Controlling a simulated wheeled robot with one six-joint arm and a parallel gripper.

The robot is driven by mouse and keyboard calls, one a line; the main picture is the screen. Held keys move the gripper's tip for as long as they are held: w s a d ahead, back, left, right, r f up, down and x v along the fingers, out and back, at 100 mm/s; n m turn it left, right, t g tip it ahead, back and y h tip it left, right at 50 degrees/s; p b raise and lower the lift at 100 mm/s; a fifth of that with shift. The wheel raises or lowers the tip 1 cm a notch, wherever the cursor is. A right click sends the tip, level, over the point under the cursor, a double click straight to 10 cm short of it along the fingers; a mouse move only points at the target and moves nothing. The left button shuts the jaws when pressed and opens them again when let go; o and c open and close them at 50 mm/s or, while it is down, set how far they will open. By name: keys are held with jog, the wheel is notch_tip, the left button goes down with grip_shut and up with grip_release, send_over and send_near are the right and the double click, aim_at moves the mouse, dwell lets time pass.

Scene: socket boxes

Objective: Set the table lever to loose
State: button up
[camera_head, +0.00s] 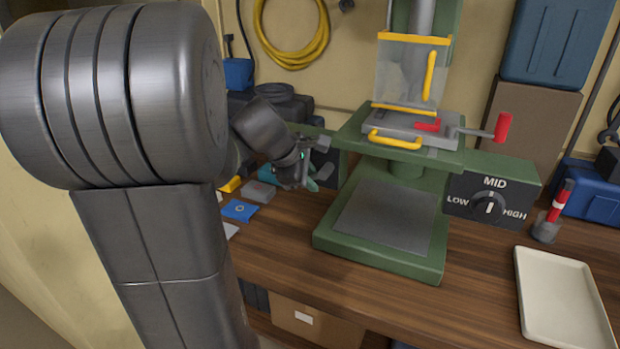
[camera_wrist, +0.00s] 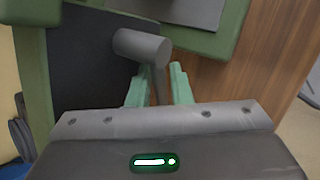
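The green drill press (camera_head: 335,240) stands on the wooden bench. In the wrist view, a grey lever with a thick cylindrical knob (camera_wrist: 142,47) stands out in front of a dark panel (camera_wrist: 88,58); it appears to be the table lever. Its stem runs down between my gripper's two green fingers (camera_wrist: 160,90). The fingers stand apart, one on each side of the stem, and I see no clear grip. In the head view my gripper (camera_head: 298,172) is at the press's left side, by a dark panel (camera_head: 325,165). Any lever labels there are hidden or unreadable.
A red-handled crank (camera_head: 501,127) sticks out right of the press table (camera_head: 440,139). A LOW/MID/HIGH dial (camera_head: 488,206) is on the right panel. Blue and grey pieces (camera_head: 239,209) lie left of the press base.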

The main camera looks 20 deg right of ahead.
grip_shut()
jog(key=shift+r, duration=0.1)
jog(key=r+t+y+p, duration=0.1)
jog(key=p, duration=0.2)
jog(key=shift+m, duration=0.3)
jog(key=t+y+p, duration=0.1)
jog(key=p, duration=0.1)
jog(key=m+t+y+p, duration=0.1)
jog(key=p, duration=0.1)
jog(key=shift+w+a+r+t, duration=0.1)
jog(key=shift+w+r+t, duration=0.1)
jog(key=shift+r+t, duration=0.2)
jog(key=shift+y+p, duration=0.3)
jog(key=shift+p, duration=0.1)
grip_release()
